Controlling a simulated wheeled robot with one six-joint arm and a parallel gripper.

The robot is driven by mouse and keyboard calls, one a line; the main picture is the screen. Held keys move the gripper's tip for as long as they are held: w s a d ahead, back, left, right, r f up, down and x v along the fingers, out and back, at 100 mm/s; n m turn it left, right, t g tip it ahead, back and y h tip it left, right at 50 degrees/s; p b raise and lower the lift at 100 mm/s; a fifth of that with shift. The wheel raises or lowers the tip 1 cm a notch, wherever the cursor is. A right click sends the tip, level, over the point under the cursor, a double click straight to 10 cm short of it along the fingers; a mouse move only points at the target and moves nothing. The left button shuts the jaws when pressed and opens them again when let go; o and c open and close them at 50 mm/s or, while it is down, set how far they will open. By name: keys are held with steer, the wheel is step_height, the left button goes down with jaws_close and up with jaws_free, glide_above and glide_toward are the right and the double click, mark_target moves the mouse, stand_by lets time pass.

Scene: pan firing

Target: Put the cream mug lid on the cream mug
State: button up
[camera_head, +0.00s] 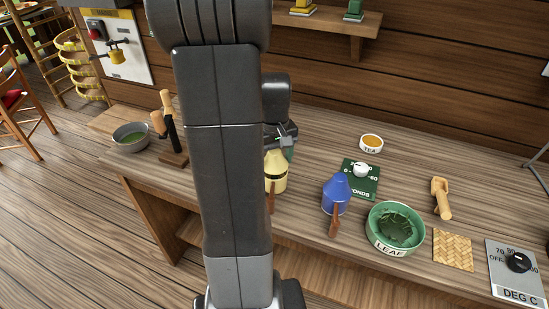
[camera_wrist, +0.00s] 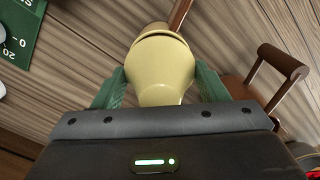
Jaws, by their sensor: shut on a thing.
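The cream mug (camera_head: 279,183) stands on the wooden counter, partly behind my arm, its brown handle toward the front. The cream mug lid (camera_wrist: 163,68) is a pale cone between the green fingers of my gripper (camera_wrist: 160,90) in the wrist view. In the head view the lid (camera_head: 274,160) is at the top of the mug, below my gripper (camera_head: 283,148). The mug (camera_wrist: 155,29) shows just past the lid's wide edge in the wrist view. The lid looks lined up with the mug; I cannot tell if it rests fully on the rim.
A blue mug with a blue lid (camera_head: 337,190) stands to the right. Beyond it are a green leaf bowl (camera_head: 371,239), a timer (camera_head: 361,185), a tea dish (camera_head: 371,143) and a wooden scoop (camera_head: 441,199). A wooden stand (camera_head: 173,159) and a grey bowl (camera_head: 131,132) are at the left.

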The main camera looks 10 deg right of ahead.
steer(key=shift+f+b, duration=0.55)
steer(key=shift+f, duration=0.2)
steer(key=o, duration=1)
steer(key=shift+r, duration=0.1)
step_height(320, 180, up, 14)
steer(key=shift+f, duration=0.2)
step_height(320, 180, down, 14)
steer(key=shift+r, duration=0.35)
